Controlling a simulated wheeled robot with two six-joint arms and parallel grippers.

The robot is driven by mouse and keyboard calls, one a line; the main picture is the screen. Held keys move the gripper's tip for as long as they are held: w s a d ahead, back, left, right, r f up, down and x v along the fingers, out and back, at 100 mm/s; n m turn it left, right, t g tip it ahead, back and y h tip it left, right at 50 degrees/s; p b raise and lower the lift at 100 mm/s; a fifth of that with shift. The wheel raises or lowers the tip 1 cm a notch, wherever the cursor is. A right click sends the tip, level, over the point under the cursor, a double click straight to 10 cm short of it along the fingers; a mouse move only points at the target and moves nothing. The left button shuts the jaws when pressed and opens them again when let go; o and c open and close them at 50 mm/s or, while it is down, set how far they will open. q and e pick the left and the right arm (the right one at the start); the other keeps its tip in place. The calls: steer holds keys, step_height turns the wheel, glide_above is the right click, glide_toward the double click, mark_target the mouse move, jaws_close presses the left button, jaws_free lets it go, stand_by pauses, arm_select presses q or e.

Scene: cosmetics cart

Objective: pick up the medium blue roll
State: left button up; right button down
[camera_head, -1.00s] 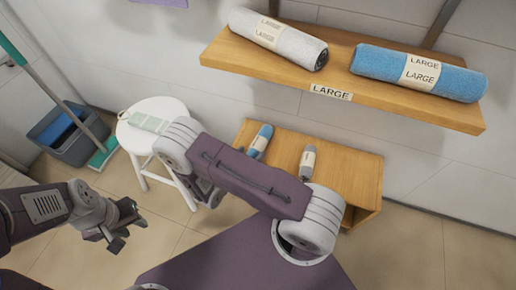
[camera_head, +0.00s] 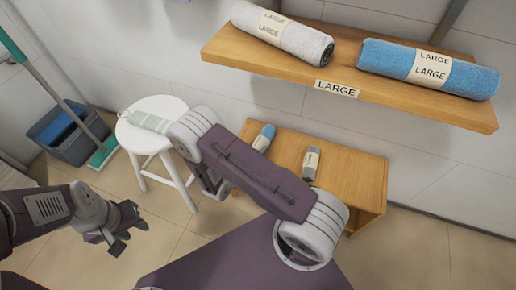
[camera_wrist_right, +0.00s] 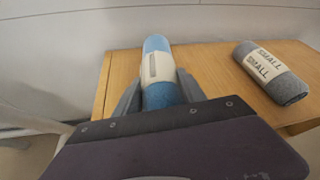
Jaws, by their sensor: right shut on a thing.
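A blue roll (camera_head: 266,135) with a pale label band lies on the low wooden bench, partly covered by my right arm in the head view. In the right wrist view the blue roll (camera_wrist_right: 156,43) lies between the fingers of my right gripper (camera_wrist_right: 158,90), which is shut on it. Its label cannot be read. I cannot tell whether it is clear of the bench top. My right gripper is hidden behind the arm in the head view. My left gripper (camera_head: 127,236) hangs empty over the floor at the left; its opening is unclear.
A grey roll marked SMALL (camera_wrist_right: 273,72) lies to the right on the bench (camera_head: 350,180). A shelf (camera_head: 400,100) above it holds a white-grey roll (camera_head: 280,31) and a large blue roll (camera_head: 428,68). A white stool (camera_head: 150,135) and a mop bucket (camera_head: 75,135) stand left.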

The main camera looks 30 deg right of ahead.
mark_target(256, 148)
step_height(256, 148, up, 4)
steer(key=p, duration=0.3)
steer(key=shift+r, duration=0.25)
steer(key=s+d+r+p, duration=0.3)
steer(key=s+r+p, duration=0.2)
steer(key=s, duration=0.6)
steer(key=shift+s+r, duration=0.15)
steer(key=shift+r, duration=0.55)
